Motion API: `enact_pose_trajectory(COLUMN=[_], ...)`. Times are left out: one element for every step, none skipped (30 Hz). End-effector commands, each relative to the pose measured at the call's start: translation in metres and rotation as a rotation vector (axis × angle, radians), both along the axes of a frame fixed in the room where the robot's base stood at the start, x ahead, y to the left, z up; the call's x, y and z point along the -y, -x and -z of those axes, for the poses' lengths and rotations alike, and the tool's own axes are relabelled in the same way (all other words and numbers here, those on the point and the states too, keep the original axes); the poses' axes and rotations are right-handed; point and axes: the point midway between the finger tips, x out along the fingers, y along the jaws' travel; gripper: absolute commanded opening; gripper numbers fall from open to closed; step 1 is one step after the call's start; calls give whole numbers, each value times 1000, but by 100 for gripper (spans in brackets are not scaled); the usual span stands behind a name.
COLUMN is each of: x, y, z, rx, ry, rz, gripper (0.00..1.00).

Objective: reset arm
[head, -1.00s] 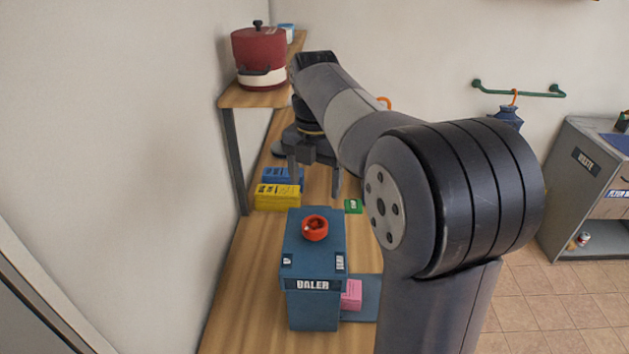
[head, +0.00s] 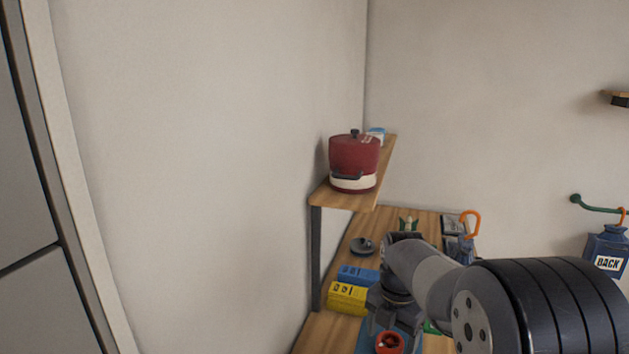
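My arm reaches in from the lower right of the head view. My gripper (head: 392,325) points down over the wooden counter, just above the red knob (head: 389,343) of the blue baler in the picture. Its two fingers look spread apart, with nothing seen between them. Most of the baler is cut off by the lower edge. Whether the gripper touches anything cannot be told.
A yellow block (head: 348,297) and a blue block (head: 358,274) lie left of the gripper. A red pot (head: 354,160) stands on a raised shelf (head: 343,200). A dark round object (head: 362,246) and an orange hook (head: 470,224) are farther back. A blue bag (head: 606,250) hangs at right.

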Motion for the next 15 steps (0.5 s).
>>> enact_pose_trajectory(x=[0, 0, 0, 0, 0, 0, 0, 0, 0, 0, 0, 0, 0, 0, 0], y=[0, 0, 0, 0, 0, 0, 0, 0, 0, 0, 0, 0, -1, -1, -1], z=[0, 0, 0, 0, 0, 0, 0, 0, 0, -1, -2, -4, -7, -9, -14], rx=[0, 0, 0, 0, 0, 0, 0, 0, 0, 0, 1, 1, 3, 3, 4], ry=[0, 0, 0, 0, 0, 0, 0, 0, 0, 0, 0, 0, 0, 0, 0], rz=[4, 5, 5, 5, 5, 5, 5, 5, 4, 1, -2, -10, -18, -21, -20], gripper=[74, 74, 74, 74, 74, 74, 74, 74, 74, 74, 74, 74, 74, 74, 74])
